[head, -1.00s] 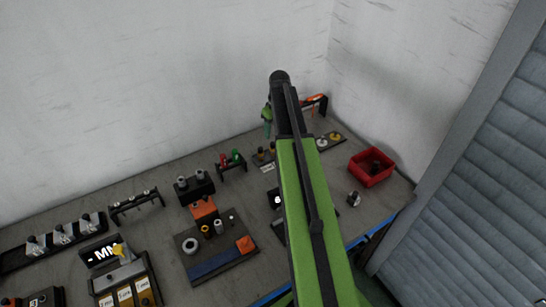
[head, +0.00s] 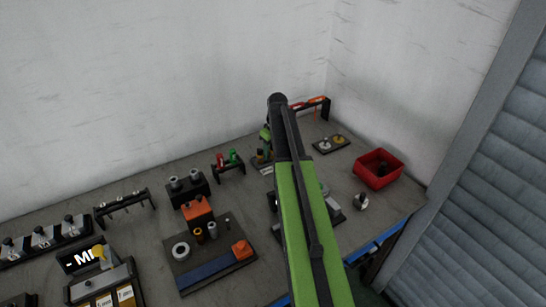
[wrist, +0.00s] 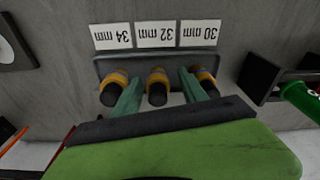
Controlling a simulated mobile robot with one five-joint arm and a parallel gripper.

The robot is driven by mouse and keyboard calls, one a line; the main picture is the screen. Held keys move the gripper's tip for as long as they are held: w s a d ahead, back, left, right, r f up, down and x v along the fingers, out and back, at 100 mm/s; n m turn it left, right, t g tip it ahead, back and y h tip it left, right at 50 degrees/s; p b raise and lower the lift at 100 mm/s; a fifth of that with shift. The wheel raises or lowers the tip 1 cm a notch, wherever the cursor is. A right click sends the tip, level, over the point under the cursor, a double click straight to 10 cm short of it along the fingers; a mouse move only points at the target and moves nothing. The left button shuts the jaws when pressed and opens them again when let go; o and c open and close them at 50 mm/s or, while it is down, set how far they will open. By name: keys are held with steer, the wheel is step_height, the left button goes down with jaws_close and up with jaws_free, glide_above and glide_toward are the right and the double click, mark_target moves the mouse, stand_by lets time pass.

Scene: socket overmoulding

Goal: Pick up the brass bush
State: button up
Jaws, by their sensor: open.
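In the wrist view, three brass bushes with black cores stand in a row on a dark rack (wrist: 225,72): a left one (wrist: 117,78), a middle one (wrist: 157,76) and a right one (wrist: 206,80). White labels read 34 mm, 32 mm and 30 mm, upside down. My gripper (wrist: 160,78) is open, its green fingers in the gaps on either side of the middle bush, by the 32 mm label. I cannot tell whether they touch it. In the head view my arm hides most of the rack, and little of my gripper (head: 265,138) shows.
A small rack with red and green parts (head: 228,160) stands close to the left. To the right are a small dark tray (head: 345,147) with two round parts and a red bin (head: 380,183). A fixture plate (head: 185,265) lies front left. The wall is behind.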

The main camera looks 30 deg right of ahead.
steer(key=shift+f, duration=0.1)
steer(key=shift+w+d+f, duration=0.1)
steer(key=shift+w, duration=0.05)
jaws_close()
steer(key=r+p, duration=0.3)
steer(key=s+r+p, duration=0.1)
steer(key=r+p, duration=0.1)
steer(key=shift+r, duration=0.2)
steer(key=s+d+r+p, duration=0.2)
steer(key=s+r+p, duration=0.3)
steer(key=s, duration=0.5)
steer(key=shift+s+d+r+p, duration=0.2)
steer(key=shift+d+r+p, duration=0.2)
steer(key=shift+p, duration=0.15)
steer(key=shift+a+f, duration=0.1)
steer(key=shift+a, duration=0.05)
